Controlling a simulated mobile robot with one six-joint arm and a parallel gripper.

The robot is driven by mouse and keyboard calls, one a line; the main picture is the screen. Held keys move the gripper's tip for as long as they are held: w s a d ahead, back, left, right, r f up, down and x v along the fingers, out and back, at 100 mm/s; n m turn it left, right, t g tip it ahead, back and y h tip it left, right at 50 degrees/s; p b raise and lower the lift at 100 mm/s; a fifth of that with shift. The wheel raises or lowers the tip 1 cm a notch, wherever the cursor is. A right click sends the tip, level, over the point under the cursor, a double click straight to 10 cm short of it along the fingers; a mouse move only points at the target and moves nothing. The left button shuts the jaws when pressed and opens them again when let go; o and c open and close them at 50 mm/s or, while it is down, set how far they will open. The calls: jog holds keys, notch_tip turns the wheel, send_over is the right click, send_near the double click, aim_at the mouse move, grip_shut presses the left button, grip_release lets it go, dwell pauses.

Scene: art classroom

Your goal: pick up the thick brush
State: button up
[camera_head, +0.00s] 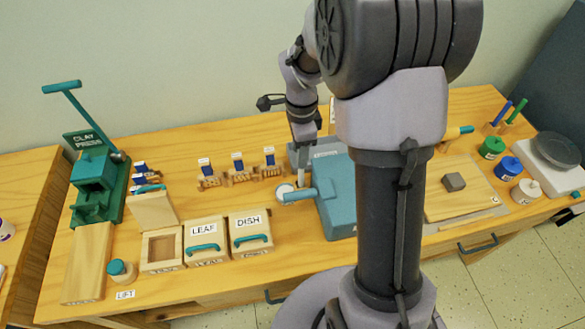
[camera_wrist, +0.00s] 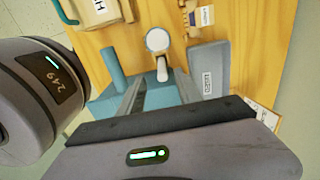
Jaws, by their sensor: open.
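I cannot tell for sure which item is the thick brush. Upright blue (camera_head: 502,113) and green (camera_head: 517,110) handles stand in a wooden holder at the table's far right. My gripper (camera_head: 303,158) is open and points down beside the blue machine (camera_head: 336,203), well left of these handles. In the wrist view my gripper (camera_wrist: 160,88) has its fingers apart over the machine, near a round white-topped part (camera_wrist: 158,40). No handle like those shows in the wrist view.
A green clay press (camera_head: 93,185) and lidded boxes labelled LEAF (camera_head: 205,232) and DISH (camera_head: 249,225) stand left. Small wooden stamp stands (camera_head: 238,172) line the back. Paint pots (camera_head: 508,168), a board with a grey block (camera_head: 454,182) and a round-topped scale (camera_head: 556,150) are right.

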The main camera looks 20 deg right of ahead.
aim_at(301, 176)
jog(key=f+b, duration=0.1)
jog(key=f, duration=0.3)
jog(key=f+b, duration=0.2)
jog(key=f, duration=0.1)
jog(key=f+b, duration=0.1)
jog(key=f, duration=0.3)
jog(key=shift+w+d+f, duration=0.1)
jog(key=shift+d+f, duration=0.2)
jog(key=shift+d, duration=0.05)
jog(key=shift+r, duration=0.2)
jog(key=shift+c, duration=0.4)
grip_shut()
